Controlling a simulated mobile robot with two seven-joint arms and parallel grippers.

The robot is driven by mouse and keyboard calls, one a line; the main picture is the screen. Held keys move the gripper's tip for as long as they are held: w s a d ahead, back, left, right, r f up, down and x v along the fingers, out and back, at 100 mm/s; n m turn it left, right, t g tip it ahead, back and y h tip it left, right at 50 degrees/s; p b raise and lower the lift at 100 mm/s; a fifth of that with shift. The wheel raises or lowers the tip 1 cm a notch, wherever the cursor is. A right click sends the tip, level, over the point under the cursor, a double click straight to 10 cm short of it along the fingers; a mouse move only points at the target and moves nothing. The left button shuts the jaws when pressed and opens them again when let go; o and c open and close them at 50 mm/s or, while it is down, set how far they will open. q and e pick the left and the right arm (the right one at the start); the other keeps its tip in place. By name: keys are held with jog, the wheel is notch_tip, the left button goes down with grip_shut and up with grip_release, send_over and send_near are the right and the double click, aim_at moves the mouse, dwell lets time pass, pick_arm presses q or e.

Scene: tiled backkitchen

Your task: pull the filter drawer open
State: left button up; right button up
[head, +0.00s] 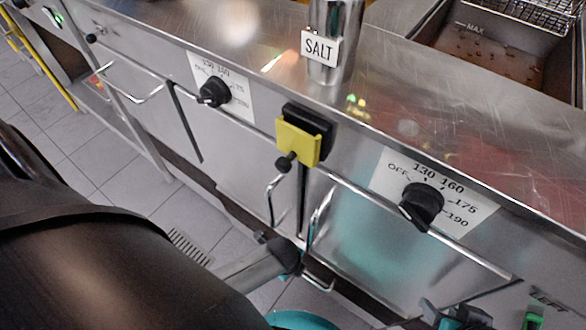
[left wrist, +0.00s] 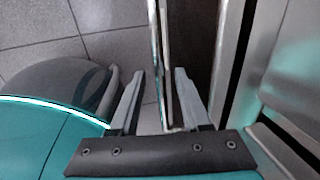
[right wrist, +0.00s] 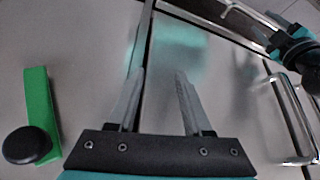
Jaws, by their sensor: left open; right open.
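Steel fryer fronts fill the head view; I cannot tell for sure which part is the filter drawer. In the left wrist view my left gripper (left wrist: 160,74) is open, its fingers on either side of a slim upright metal bar (left wrist: 163,50); contact is unclear. Upright handles (head: 318,215) show at the middle of the front in the head view. My right gripper (head: 455,316) is low at the right in the head view. In the right wrist view it is open and empty (right wrist: 160,74), facing a steel panel (right wrist: 210,75) with a dark seam near its left finger.
A green tab (right wrist: 38,110) with a black knob (right wrist: 27,145) is left of my right gripper. Above are dials (head: 422,203), a yellow latch (head: 297,142), a long rail and a salt shaker (head: 322,55). Open tiled floor (head: 110,165) lies at the left.

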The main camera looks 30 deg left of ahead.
pick_arm(q)
grip_shut()
dwell(0.3)
dwell(1.1)
